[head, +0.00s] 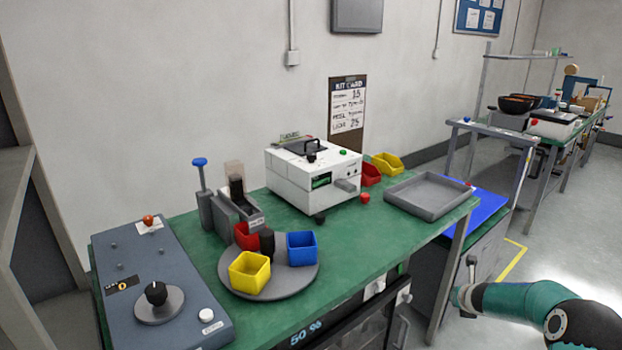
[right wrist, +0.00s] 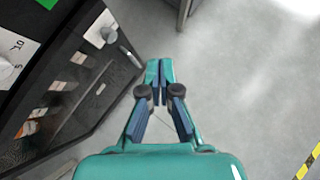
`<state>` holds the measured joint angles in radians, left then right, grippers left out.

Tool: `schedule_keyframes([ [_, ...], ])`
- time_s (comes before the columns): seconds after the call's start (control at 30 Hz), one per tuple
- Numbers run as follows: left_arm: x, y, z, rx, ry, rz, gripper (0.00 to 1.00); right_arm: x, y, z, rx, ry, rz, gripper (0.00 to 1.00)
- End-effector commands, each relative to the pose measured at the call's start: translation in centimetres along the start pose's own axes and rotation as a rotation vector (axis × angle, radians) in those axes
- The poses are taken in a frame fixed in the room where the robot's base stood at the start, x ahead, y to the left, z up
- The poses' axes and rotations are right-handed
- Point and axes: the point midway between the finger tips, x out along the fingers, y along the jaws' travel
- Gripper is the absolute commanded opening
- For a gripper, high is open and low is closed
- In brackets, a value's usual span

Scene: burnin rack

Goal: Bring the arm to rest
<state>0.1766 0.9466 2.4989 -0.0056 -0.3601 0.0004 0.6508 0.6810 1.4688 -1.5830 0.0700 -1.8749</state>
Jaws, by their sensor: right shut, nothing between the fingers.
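My right arm, teal, comes in from the right in the head view, over the floor in front of the bench. Its far end (head: 462,298) is beside the bench's front right leg, and the fingers are hard to make out there. In the right wrist view my right gripper (right wrist: 160,70) is shut with nothing between its fingertips. My left gripper is in neither view.
The green bench (head: 390,232) carries a blue-grey control box (head: 165,260), a round turntable (head: 290,287) with coloured bins, a white device (head: 312,178) and a grey tray (head: 430,213). A cabinet with a blue top (head: 480,212) stands at its right. The floor (head: 515,225) to the right is clear.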

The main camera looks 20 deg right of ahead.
Motion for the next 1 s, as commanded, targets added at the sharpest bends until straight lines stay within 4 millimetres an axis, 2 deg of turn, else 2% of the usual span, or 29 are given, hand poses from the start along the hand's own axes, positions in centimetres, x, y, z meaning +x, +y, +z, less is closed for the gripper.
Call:
schedule_keyframes([
  [0.1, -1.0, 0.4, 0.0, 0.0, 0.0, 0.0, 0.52, -0.2, 4.7, 0.5, -0.038, 0.009, 0.059, 0.0],
  [0.17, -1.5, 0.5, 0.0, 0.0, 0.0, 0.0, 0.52, -0.2, 7.8, -0.9, -0.056, 0.044, 0.1, 0.0],
  [0.23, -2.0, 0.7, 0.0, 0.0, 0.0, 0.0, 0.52, -0.6, 11.7, -3.5, -0.049, 0.107, 0.153, 0.0],
  [0.37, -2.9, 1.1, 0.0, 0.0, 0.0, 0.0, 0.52, -2.3, 18.8, -10.2, 0.059, 0.269, 0.249, 0.0],
  [0.4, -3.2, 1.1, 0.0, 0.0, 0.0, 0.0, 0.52, -3.2, 20.8, -12.4, 0.118, 0.328, 0.27, 0.0],
  [0.47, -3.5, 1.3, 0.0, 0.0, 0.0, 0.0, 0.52, -4.8, 23.5, -15.9, 0.227, 0.423, 0.288, 0.0],
  [0.6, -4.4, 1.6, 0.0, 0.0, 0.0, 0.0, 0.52, -9.8, 28.5, -24.1, 0.563, 0.678, 0.246, 0.0],
  [0.7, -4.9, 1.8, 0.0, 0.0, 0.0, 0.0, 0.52, -14.4, 30.7, -29.9, 0.882, 0.863, 0.107, 0.0],
  [0.77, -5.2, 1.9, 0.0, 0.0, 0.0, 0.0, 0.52, -17.4, 31.3, -33.4, 1.111, 0.961, -0.038, 0.0],
  [0.8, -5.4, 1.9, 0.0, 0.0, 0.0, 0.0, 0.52, -19.4, 31.4, -35.5, 1.278, 1.009, -0.162, 0.0],
  [0.9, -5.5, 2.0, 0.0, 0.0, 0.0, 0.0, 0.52, -23.4, 30.3, -39.7, 1.705, 1.03, -0.521, 0.0],
  [1.0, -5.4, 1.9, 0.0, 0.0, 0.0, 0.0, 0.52, -25.4, 28.4, -42.0, 2.081, 0.927, -0.845, 0.0],
])
